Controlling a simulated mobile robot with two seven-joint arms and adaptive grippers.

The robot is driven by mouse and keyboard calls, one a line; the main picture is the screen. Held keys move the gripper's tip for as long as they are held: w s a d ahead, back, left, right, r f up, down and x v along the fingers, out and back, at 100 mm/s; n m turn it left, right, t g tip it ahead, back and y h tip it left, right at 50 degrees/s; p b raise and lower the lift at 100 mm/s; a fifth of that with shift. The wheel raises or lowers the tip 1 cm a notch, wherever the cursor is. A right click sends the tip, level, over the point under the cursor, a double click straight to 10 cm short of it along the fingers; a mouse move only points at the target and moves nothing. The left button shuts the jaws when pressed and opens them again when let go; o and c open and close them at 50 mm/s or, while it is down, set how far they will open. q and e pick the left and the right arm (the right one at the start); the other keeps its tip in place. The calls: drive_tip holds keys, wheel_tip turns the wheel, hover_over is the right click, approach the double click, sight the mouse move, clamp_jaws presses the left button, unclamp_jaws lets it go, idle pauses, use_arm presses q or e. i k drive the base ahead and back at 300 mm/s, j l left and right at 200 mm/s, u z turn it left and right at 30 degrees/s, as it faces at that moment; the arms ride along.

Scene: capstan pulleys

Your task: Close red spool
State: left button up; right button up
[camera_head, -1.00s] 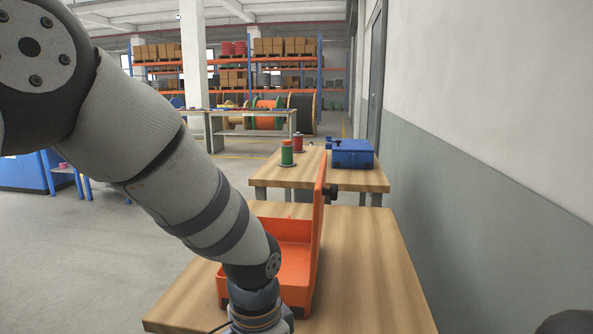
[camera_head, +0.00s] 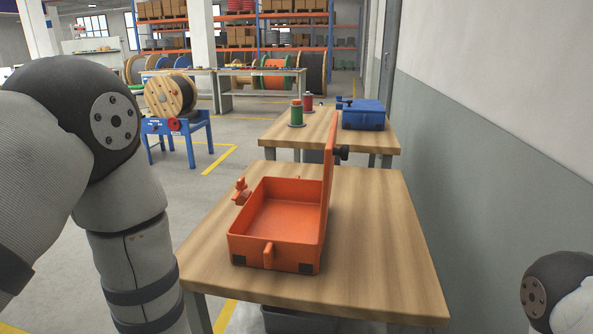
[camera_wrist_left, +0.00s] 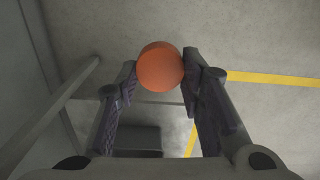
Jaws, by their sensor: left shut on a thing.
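A small red spool (camera_head: 309,102) stands upright on the rear wooden table, just behind and to the right of a green spool (camera_head: 296,115). In the left wrist view my left gripper (camera_wrist_left: 161,80) is shut on a round orange thing (camera_wrist_left: 160,64), which it holds above the grey floor. I cannot tell what this thing is; only its round end and part of its side show. In the head view my left arm comes down on the left, beside the front table, and its gripper is out of frame. My right gripper is not in view.
An open orange box (camera_head: 275,262), its lid (camera_head: 328,185) upright on the right, sits empty on the front wooden table (camera_head: 390,265). A blue box (camera_head: 362,115) is on the rear table. A wall (camera_head: 480,160) bounds the right. The front table's right side is clear.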

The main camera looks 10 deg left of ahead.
sight(308, 98)
drive_tip(key=i+j+u, duration=0.1)
drive_tip(key=j+u, duration=0.2)
drive_tip(key=i+j+u, duration=0.1)
drive_tip(key=j+u, duration=0.15)
drive_tip(key=j, duration=0.25)
drive_tip(key=i+j+u, duration=0.15)
drive_tip(key=j+u, duration=0.15)
drive_tip(key=i+j+u, duration=0.25)
drive_tip(key=j, duration=0.15)
drive_tip(key=i+j, duration=1.1)
drive_tip(key=i, duration=0.15)
drive_tip(key=i+l+z, duration=0.2)
drive_tip(key=i+z, duration=0.6)
drive_tip(key=i, duration=0.25)
drive_tip(key=i+j+z, duration=0.1)
drive_tip(key=i+z, duration=0.3)
drive_tip(key=i, duration=0.15)
drive_tip(key=i+j+z, duration=0.1)
drive_tip(key=i+z, duration=0.3)
drive_tip(key=i+j+z, duration=0.35)
drive_tip(key=i, duration=0.3)
drive_tip(key=i+j+z, duration=0.65)
drive_tip(key=z, duration=0.15)
drive_tip(key=i+j+z, duration=0.45)
drive_tip(key=j+z, duration=0.3)
drive_tip(key=i+j+z, duration=0.15)
drive_tip(key=j+z, duration=0.2)
drive_tip(key=j, duration=0.45)
drive_tip(key=j+z, duration=0.4)
drive_tip(key=j, duration=0.35)
